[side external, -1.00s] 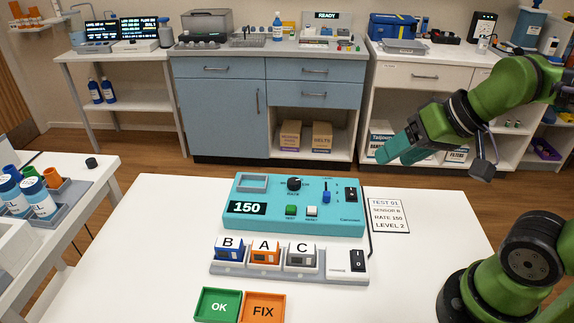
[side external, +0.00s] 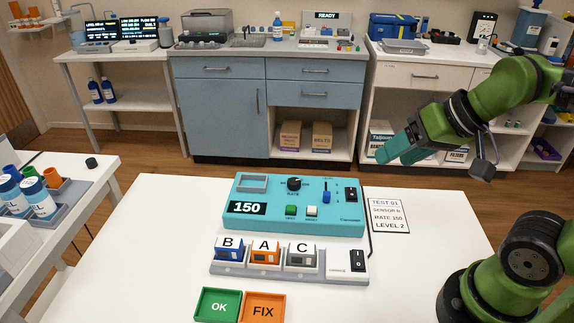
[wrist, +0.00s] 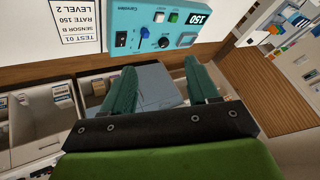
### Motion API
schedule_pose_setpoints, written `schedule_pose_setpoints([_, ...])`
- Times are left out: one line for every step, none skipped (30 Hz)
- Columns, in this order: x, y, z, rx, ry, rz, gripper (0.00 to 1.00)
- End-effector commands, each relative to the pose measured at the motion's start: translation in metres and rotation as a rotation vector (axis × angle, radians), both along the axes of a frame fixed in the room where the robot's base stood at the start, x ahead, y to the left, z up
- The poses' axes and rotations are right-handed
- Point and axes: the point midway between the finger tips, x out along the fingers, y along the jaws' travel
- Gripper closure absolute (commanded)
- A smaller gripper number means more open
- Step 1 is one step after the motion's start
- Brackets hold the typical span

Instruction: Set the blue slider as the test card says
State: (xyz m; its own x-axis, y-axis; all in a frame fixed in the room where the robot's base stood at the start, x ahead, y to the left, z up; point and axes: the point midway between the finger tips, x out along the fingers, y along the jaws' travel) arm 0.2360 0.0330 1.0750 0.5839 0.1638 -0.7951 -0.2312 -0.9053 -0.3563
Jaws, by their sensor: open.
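The blue slider (side external: 326,197) stands on the right part of the teal test box (side external: 240,222); its setting is too small to read. It also shows in the wrist view (wrist: 144,32). The box display (side external: 247,208) reads 150. The test card (side external: 388,216) lies right of the box and reads TEST 01, SENSOR B, RATE 150, LEVEL 2. My gripper (side external: 383,156) hangs in the air, behind and right of the box, apart from everything. In the wrist view, its two teal fingers (wrist: 163,82) are spread with nothing between them.
The box also has a black rate knob (side external: 294,184), green and white buttons and a black switch (side external: 351,194). In front, a rack holds blocks B (side external: 228,252), A (side external: 265,254) and C (side external: 301,256). Green OK (side external: 218,291) and orange FIX (side external: 262,294) trays lie nearer. The table's right side is mostly clear.

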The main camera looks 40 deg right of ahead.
Motion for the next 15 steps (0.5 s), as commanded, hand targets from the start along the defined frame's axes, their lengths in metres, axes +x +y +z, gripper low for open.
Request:
schedule_pose_setpoints([0.0, 0.0, 0.0, 0.0, 0.0, 0.0, 0.41])
schedule_pose_setpoints([0.0, 0.0, 0.0, 0.0, 0.0, 0.0, 0.41])
schedule_pose_setpoints([0.0, 0.0, 0.0, 0.0, 0.0, 0.0, 0.47])
schedule_pose_setpoints([0.0, 0.0, -0.001, 0.0, 0.003, 0.002, 0.51])
schedule_pose_setpoints([0.001, 0.001, -0.002, 0.0, 0.011, 0.004, 0.55])
schedule_pose_setpoints([0.001, 0.001, -0.006, 0.0, 0.028, 0.006, 0.55])
schedule_pose_setpoints([0.003, 0.002, -0.009, 0.001, 0.043, 0.008, 0.55])
schedule_pose_setpoints([0.006, 0.002, -0.011, 0.0, 0.057, 0.012, 0.55])
schedule_pose_setpoints([0.013, 0.003, -0.013, -0.005, 0.08, 0.017, 0.55])
schedule_pose_setpoints([0.019, 0.003, -0.013, -0.008, 0.1, 0.02, 0.55])
schedule_pose_setpoints([0.025, 0.003, -0.015, -0.012, 0.126, 0.021, 0.55])
schedule_pose_setpoints([0.035, 0.003, -0.016, -0.016, 0.164, 0.02, 0.55])
schedule_pose_setpoints([0.043, 0.004, -0.016, -0.017, 0.195, 0.015, 0.55])
schedule_pose_setpoints([0.052, 0.004, -0.017, -0.019, 0.228, 0.009, 0.55])
schedule_pose_setpoints([0.064, 0.004, -0.019, -0.022, 0.271, -0.004, 0.55])
